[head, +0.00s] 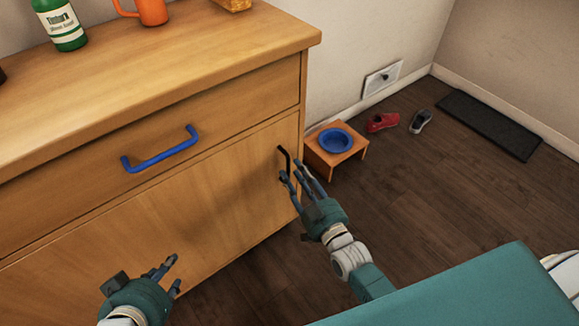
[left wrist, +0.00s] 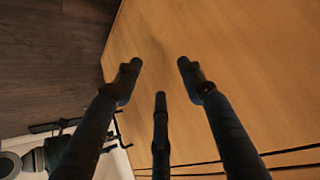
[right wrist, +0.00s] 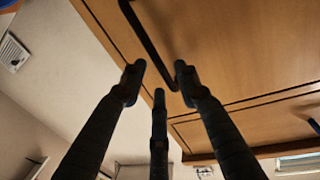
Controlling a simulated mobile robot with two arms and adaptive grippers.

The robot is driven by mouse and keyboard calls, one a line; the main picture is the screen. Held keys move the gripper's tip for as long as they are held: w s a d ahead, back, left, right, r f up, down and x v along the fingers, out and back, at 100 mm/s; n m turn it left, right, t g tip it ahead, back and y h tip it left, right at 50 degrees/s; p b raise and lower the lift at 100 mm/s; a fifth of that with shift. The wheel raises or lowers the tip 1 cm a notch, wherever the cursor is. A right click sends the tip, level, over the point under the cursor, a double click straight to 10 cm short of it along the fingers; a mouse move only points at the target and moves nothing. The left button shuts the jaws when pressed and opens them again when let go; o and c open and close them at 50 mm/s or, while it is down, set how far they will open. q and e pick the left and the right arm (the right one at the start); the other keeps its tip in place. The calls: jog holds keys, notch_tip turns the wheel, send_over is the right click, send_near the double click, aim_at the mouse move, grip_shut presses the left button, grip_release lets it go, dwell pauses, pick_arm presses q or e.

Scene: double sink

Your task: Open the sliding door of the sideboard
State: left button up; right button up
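The wooden sideboard (head: 150,60) has a sliding door (head: 215,185) below its drawer. A dark vertical handle (head: 286,155) is at the door's right end. My right gripper (head: 292,173) is open at the lower part of this handle. In the right wrist view the dark handle (right wrist: 146,35) runs down between the spread fingertips and partly behind one finger; I cannot tell whether they touch. My left gripper (head: 170,270) is open and empty in front of the door's lower left. In the left wrist view its fingers (left wrist: 159,70) point at plain wood.
A blue drawer handle (head: 160,150) sticks out above the door. A green bottle (head: 60,25) and an orange mug (head: 148,10) stand on top. A small stand with a blue bowl (head: 336,140) is right of the sideboard, near shoes (head: 420,121) and a dark mat (head: 490,125).

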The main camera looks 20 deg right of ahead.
aim_at(289, 165)
jog(key=shift+w+a+b, duration=0.15)
jog(key=shift+w, duration=0.85)
jog(key=shift+w+a+b, duration=0.15)
jog(key=shift+w, duration=0.8)
pick_arm(q)
jog(key=w+r+t, duration=0.1)
jog(key=w+d+r, duration=0.1)
jog(key=w+r+t, duration=0.1)
jog(key=w, duration=0.1)
jog(key=shift+w+d+r+t+h, duration=0.1)
jog(key=shift+d+r+t+h, duration=0.15)
jog(key=shift+r+t+h, duration=0.05)
pick_arm(e)
grip_shut()
